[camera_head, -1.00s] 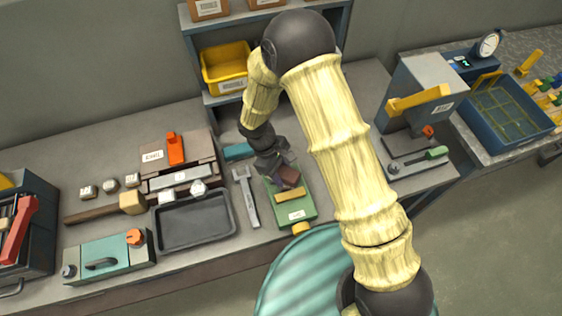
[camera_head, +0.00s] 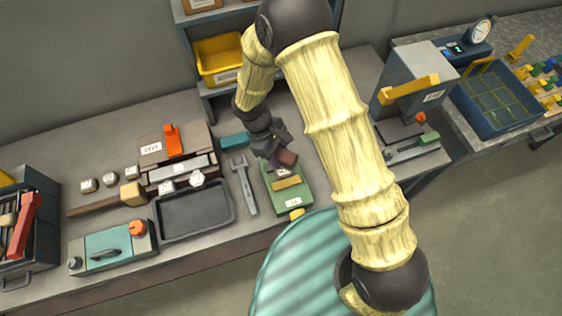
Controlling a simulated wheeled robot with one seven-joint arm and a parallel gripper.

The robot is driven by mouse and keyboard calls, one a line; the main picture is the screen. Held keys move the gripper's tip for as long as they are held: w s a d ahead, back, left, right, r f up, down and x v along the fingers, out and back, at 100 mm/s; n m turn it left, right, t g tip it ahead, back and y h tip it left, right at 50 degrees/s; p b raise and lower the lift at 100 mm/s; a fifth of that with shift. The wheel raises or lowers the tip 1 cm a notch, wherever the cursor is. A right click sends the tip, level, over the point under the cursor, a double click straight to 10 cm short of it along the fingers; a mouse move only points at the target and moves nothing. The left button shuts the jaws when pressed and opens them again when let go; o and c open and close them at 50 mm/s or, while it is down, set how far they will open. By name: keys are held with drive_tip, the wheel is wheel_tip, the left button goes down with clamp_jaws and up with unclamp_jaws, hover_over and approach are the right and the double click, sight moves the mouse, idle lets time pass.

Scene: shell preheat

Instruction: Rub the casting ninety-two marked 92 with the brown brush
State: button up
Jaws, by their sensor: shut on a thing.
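My gripper (camera_head: 279,150) is shut on a brown block that looks like the brown brush (camera_head: 287,159). It holds the brush over the back end of a green box (camera_head: 303,200) with a yellow bar on top. I cannot tell whether the brush touches the box. Small pale castings stand to the left: a left one (camera_head: 88,186), a middle one (camera_head: 110,179) and a right one (camera_head: 132,171) in a row. Two more pale pieces, one (camera_head: 166,187) and another (camera_head: 197,179), are by the black tray's back edge. Their marks are too small to read, so I cannot tell which is 92.
A black tray (camera_head: 194,222) and a grey wrench-like tool (camera_head: 245,190) lie left of the green box. A brown fixture with an orange handle (camera_head: 172,140) stands behind the tray. A grey press (camera_head: 415,85) stands to the right. A shelf with a yellow bin (camera_head: 220,75) is behind.

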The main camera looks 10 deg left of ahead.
drive_tip(key=w+d+f+m+g+y, duration=0.1)
drive_tip(key=w+d+f+m, duration=0.1)
drive_tip(key=w+d+m, duration=0.2)
drive_tip(key=w+d+f+m+g+y+b, duration=0.1)
drive_tip(key=w+d+f+m+y, duration=0.1)
drive_tip(key=d, duration=0.9)
drive_tip(key=w+d+f+m+g+y+b, duration=0.1)
drive_tip(key=w+d+f+m, duration=0.3)
drive_tip(key=w+d+m, duration=0.2)
drive_tip(key=d+m, duration=0.1)
drive_tip(key=m, duration=0.1)
drive_tip(key=shift+d+m, duration=0.3)
drive_tip(key=shift+f, duration=0.1)
